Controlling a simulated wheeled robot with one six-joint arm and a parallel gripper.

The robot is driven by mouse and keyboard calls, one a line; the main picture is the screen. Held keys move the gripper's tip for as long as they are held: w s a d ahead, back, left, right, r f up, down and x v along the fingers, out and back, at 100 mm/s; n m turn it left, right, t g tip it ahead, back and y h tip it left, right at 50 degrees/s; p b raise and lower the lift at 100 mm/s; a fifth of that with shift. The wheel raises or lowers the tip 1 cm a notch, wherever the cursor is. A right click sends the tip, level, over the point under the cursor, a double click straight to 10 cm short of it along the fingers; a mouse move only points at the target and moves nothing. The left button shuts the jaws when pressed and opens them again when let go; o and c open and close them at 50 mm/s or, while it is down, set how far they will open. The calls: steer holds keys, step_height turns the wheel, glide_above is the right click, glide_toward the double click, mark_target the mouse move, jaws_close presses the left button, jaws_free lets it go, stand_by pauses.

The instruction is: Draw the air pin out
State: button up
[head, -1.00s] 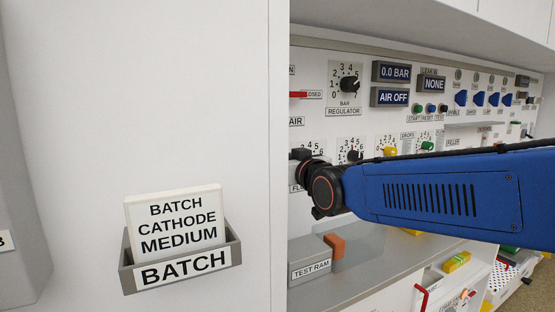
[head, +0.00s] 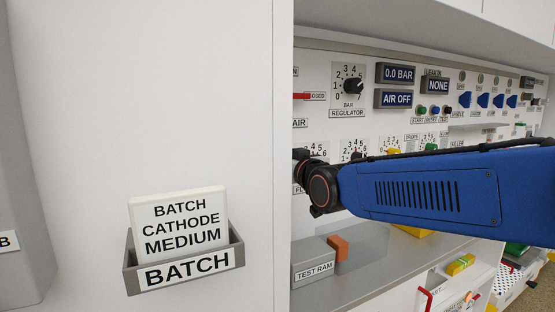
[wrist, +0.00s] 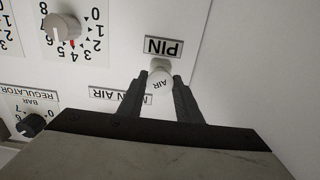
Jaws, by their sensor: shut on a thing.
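In the head view the gripper and the pin are hidden behind the panel edge and my blue arm.
A dial knob (wrist: 62,27) and the regulator knob (wrist: 31,125) stand out from the panel near the gripper. In the head view the displays read 0.0 BAR (head: 397,73) and AIR OFF (head: 403,98). A BATCH card holder (head: 184,271) is on the near wall.

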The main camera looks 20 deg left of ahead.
steer(key=shift+w+a, duration=0.4)
steer(key=shift+a, duration=0.05)
steer(key=o, duration=1.3)
steer(key=shift+c, duration=0.2)
steer(key=v, duration=1.7)
steer(key=shift+s, duration=0.2)
steer(key=shift+d, duration=0.2)
